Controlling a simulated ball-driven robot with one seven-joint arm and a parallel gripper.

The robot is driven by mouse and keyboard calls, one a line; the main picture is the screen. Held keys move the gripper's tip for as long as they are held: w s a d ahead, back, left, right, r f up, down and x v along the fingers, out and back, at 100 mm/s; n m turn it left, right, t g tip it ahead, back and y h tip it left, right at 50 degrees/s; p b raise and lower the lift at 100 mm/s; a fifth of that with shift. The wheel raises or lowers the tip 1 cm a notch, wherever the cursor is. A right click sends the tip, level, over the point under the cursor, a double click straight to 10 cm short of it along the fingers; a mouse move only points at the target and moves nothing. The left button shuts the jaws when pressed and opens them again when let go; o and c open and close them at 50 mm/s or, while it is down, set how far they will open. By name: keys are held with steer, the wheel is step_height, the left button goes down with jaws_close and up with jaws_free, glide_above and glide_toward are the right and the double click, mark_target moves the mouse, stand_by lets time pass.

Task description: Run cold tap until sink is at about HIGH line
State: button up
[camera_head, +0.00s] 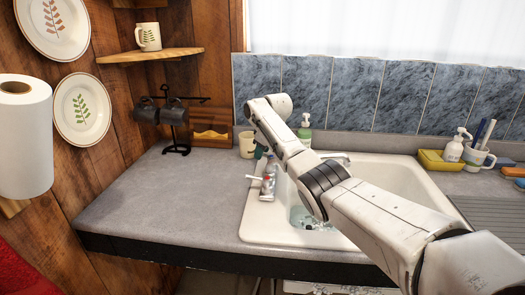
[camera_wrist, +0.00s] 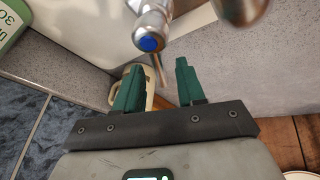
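The white sink (camera_head: 385,176) is set in the grey counter. What looks like a little water (camera_head: 312,222) shows low in its basin, partly behind my arm; no HIGH line is visible. The chrome tap (camera_head: 268,177) stands at the sink's left edge, with a red mark on its near side. In the wrist view, the cold tap's blue cap (camera_wrist: 149,42) is just beyond my gripper (camera_wrist: 159,67). A thin lever (camera_wrist: 160,72) from it reaches between the open green fingers; contact is unclear. In the head view, my gripper (camera_head: 260,150) is mostly hidden behind the arm.
A beige cup (camera_head: 247,145) and a green soap bottle (camera_head: 304,132) stand behind the tap. A cup stand (camera_head: 176,125) is at left. The counter's left part (camera_head: 165,205) is clear.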

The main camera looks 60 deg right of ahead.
steer(key=b+v, duration=0.1)
steer(key=v, duration=0.9)
steer(key=shift+r, duration=0.35)
steer(key=shift+s+a, duration=0.1)
